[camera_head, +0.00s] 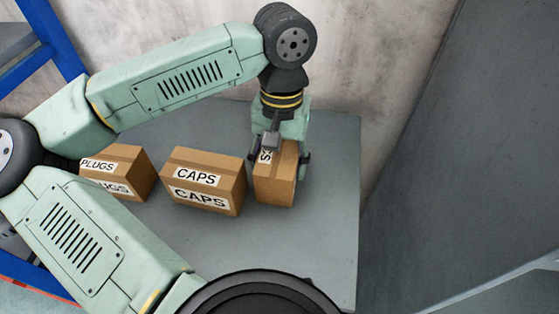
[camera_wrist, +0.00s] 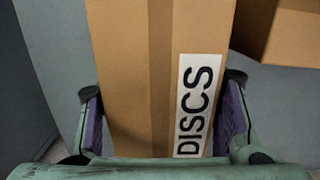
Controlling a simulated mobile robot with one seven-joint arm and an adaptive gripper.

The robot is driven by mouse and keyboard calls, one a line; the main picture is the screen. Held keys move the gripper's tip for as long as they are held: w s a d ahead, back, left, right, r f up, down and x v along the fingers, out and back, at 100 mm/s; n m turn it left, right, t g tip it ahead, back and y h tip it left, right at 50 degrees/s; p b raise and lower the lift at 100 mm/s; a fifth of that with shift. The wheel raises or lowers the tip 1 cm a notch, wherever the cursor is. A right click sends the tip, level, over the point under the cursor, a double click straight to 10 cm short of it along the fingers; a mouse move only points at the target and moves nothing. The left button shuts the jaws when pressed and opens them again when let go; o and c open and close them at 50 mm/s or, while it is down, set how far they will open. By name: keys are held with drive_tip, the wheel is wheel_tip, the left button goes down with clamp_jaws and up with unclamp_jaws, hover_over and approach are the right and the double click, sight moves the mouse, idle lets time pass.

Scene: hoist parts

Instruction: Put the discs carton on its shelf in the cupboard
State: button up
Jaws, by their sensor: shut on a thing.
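The discs carton (camera_head: 274,183) is a brown box on the grey table, at the right of a row of cartons in the head view. Its DISCS label shows in the wrist view, where the carton (camera_wrist: 130,75) fills the middle between the fingers. My gripper (camera_head: 282,155) comes down from above and is shut on the carton, one finger on each side. In the wrist view my gripper (camera_wrist: 160,125) has its purple pads against or very close to the carton's sides. Whether the carton touches the table is hard to tell. The cupboard shelf is not clearly identifiable.
The caps carton (camera_head: 204,181) stands close to the left of the discs carton, and the plugs carton (camera_head: 118,172) is further left, partly behind my arm. The grey table (camera_head: 335,220) is bare on the right. A blue frame (camera_head: 58,38) stands at the left, a large grey panel (camera_head: 465,160) at the right.

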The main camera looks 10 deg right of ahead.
drive_tip(key=o, duration=1.6)
drive_tip(key=shift+f, duration=0.1)
